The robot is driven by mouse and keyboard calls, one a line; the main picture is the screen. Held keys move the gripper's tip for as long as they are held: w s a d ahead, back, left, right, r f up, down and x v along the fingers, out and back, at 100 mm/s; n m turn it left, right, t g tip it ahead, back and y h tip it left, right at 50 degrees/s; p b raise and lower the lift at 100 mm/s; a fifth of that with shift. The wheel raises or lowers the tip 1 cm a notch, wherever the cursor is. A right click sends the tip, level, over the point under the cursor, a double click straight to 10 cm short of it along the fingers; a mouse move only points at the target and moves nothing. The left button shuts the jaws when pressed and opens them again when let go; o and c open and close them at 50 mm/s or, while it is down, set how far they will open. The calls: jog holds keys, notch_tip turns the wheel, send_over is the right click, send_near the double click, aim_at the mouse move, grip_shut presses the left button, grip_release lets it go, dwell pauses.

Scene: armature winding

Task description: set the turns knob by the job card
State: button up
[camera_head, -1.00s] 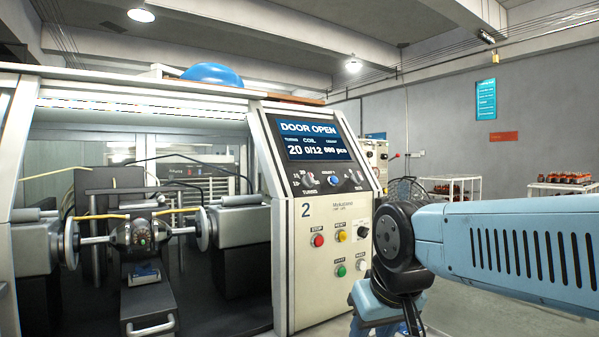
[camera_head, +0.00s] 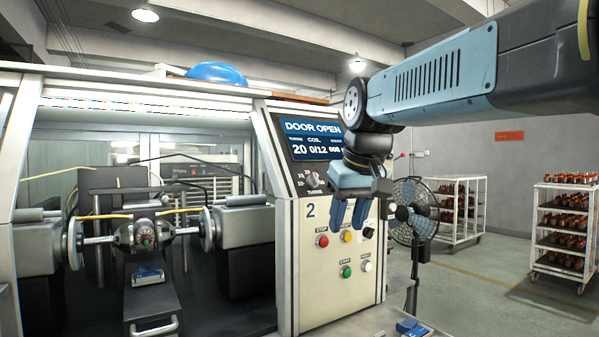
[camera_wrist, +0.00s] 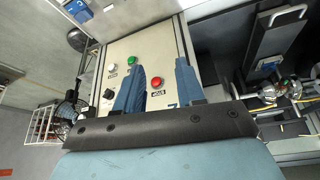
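The turns knob (camera_head: 313,181) is on the sloped panel of the winding machine, left of my gripper; its pointer is too small to read surely. The display (camera_head: 308,141) above it reads DOOR OPEN, with 20 under turns and 0/12 under coil; my arm covers its right edge. My gripper (camera_head: 348,212) is open and empty, fingers pointing down in front of the control panel, apart from the knob. In the wrist view the open fingers (camera_wrist: 158,85) frame the lower panel near the red stop button; the knob is out of that view. No job card is readable.
The lower panel carries a red button (camera_head: 322,241), a green button (camera_head: 346,272) and other controls. The open winding bay with the armature (camera_head: 145,234) is at left. A fan (camera_head: 411,212) and racks (camera_head: 566,235) stand at right.

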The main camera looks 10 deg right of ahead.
aim_at(316, 174)
jog(key=w+d+r+n+g+y, duration=0.1)
jog(key=w+r, duration=0.6)
jog(key=r, duration=0.3)
jog(key=w+d+r+n, duration=0.1)
jog(key=w+r+n, duration=0.1)
jog(key=w+r, duration=0.65)
jog(key=x, duration=1.1)
jog(key=shift+s+a+f, duration=0.15)
jog(key=shift+a+f, duration=0.15)
jog(key=shift+a, duration=0.05)
jog(key=c, duration=0.6)
jog(key=shift+d, duration=0.15)
jog(key=shift+c, duration=0.4)
jog(key=shift+m, duration=0.3)
